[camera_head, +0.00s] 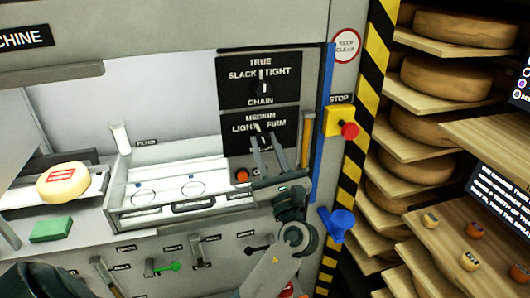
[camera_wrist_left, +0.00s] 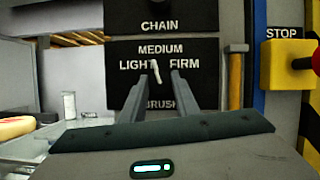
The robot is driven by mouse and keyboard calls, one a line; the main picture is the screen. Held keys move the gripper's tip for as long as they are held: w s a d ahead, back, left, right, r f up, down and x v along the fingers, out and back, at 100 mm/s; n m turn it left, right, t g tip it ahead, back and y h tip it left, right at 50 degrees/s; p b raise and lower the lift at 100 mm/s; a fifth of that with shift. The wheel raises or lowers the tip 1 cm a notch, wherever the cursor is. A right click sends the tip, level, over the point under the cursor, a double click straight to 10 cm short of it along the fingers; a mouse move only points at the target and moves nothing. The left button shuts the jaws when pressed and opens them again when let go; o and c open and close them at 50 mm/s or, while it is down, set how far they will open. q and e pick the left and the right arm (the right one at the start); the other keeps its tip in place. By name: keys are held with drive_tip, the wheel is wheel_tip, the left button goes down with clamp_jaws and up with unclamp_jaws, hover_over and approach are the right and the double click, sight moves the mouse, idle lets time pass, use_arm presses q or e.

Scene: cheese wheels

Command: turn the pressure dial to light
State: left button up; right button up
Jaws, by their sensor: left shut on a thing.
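The pressure dial (camera_wrist_left: 155,72) is on a black panel marked LIGHT, MEDIUM and FIRM, with BRUSH below. Its pale pointer stands nearly upright, its top leaning slightly toward LIGHT. In the head view, the panel (camera_head: 235,143) is under the chain dial panel, and the dial is partly hidden by my gripper. My left gripper (camera_head: 268,138) is at the panel from below; in the wrist view its fingers (camera_wrist_left: 157,80) are on either side of the dial, shut on it. My right gripper is not in view.
The chain dial (camera_head: 264,88) is just above. A yellow stop box (camera_head: 337,122) with a red button, a wooden handle (camera_head: 306,140) and a blue funnel-shaped thing (camera_head: 340,220) are to the right. A cheese wheel (camera_head: 63,182) and green block (camera_head: 51,229) are at left.

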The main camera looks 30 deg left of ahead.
use_arm(q)
drive_tip(key=n+g+b, duration=0.1)
drive_tip(key=n, duration=0.1)
drive_tip(key=n+g+y+b, duration=0.1)
drive_tip(key=n, duration=0.1)
drive_tip(key=shift+w+d+f+n+b, duration=0.1)
drive_tip(key=shift+f+n+b, duration=0.05)
drive_tip(key=shift+n+b, duration=0.2)
drive_tip(key=shift+n+g+y+b, duration=0.3)
drive_tip(key=shift+n+g+b, duration=0.3)
drive_tip(key=shift+n+g, duration=0.7)
drive_tip(key=shift+r+n+t, duration=0.2)
drive_tip(key=shift+n+t, duration=0.1)
drive_tip(key=shift+n, duration=0.05)
drive_tip(key=o, duration=1)
drive_tip(key=shift+f, duration=0.1)
